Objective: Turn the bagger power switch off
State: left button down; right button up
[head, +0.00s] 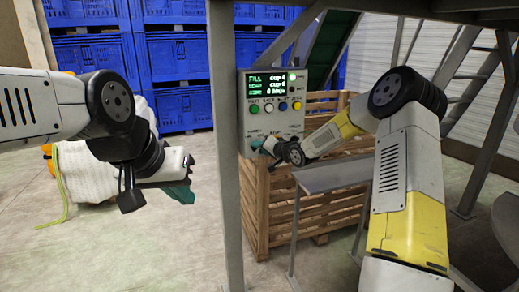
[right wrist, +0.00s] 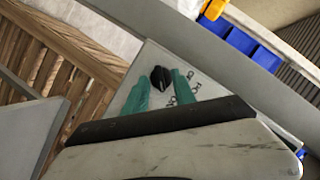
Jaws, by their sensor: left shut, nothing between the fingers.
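The grey control box (head: 250,92) with a lit green display is fixed beside a grey post in the head view. My right gripper (head: 257,145) is at its lower part and hides some of that area. In the right wrist view, a black rotary knob (right wrist: 160,77) shows on the pale panel face (right wrist: 147,57). My right gripper's teal fingers (right wrist: 160,88) are apart, with the knob just ahead of the gap between them; contact cannot be told. The knob is hidden in the head view. My left gripper (head: 182,192) is shut and empty, away from the box.
Several coloured buttons (head: 269,107) sit under the display. A wooden crate (head: 283,205) stands behind a grey metal plate (head: 335,175). The grey post (head: 226,150) stands between my arms. Blue crates (head: 180,60) are stacked behind; the left floor is partly clear.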

jog(key=shift+w+a, duration=0.1)
grip_shut()
dwell(0.4)
jog(key=n+t+h, duration=0.1)
jog(key=n+h, duration=0.1)
jog(key=n, duration=0.2)
jog(key=n+h, duration=0.3)
jog(key=n, duration=0.1)
jog(key=a+n+t+h, duration=0.1)
jog(key=n+h, duration=0.1)
jog(key=n, duration=0.2)
jog(key=shift+s+a+t+h, duration=0.1)
jog(key=shift+s+t+h, duration=0.15)
jog(key=shift+t+h, duration=0.05)
dwell(0.4)
jog(key=shift+n, duration=0.3)
dwell(0.3)
